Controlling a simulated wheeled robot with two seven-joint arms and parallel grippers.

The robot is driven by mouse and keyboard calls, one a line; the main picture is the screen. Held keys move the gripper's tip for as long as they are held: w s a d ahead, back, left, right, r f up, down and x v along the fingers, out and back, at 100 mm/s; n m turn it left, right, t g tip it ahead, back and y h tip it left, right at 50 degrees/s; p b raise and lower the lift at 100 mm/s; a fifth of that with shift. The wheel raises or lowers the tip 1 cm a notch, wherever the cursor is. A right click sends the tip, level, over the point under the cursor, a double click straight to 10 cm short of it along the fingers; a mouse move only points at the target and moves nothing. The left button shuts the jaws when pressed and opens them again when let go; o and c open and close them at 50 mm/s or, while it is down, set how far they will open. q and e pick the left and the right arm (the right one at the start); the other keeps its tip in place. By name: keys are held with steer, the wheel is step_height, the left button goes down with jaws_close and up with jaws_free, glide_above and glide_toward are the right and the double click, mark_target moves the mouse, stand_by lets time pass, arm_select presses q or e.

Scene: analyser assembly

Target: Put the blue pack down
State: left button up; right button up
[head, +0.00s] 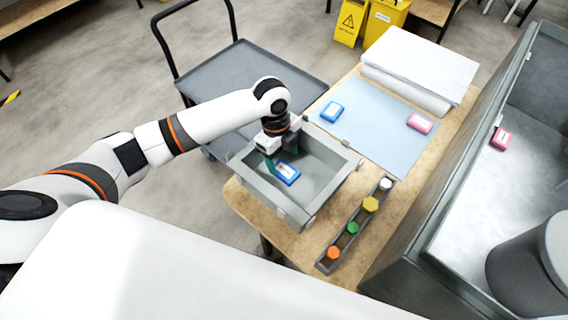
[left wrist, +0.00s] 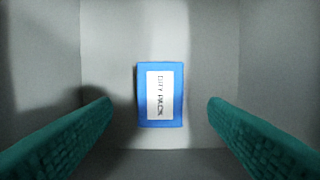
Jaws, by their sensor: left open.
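A blue pack (head: 287,173) with a white label lies in the grey bin (head: 314,202) on the wooden table. It also shows in the left wrist view (left wrist: 160,95), lying flat on the bin floor with its label facing up. My left gripper (head: 281,164) is inside the bin, over the pack. Its green fingers (left wrist: 160,120) are open, one on each side of the pack and apart from it. A second blue pack (head: 331,111) lies on the light blue mat (head: 372,128). My right gripper is not in view.
A pink pack (head: 419,123) lies on the mat; another pink pack (head: 501,138) is in the large grey machine (head: 440,205) at right. A rack (head: 341,240) of coloured caps stands beside the bin. A grey cart (head: 235,75) stands behind.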

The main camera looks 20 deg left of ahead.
mark_target(279, 166)
arm_select(q)
step_height(279, 166, up, 8)
steer(key=a, duration=0.1)
steer(key=shift+w+f, duration=0.2)
stand_by(0.4)
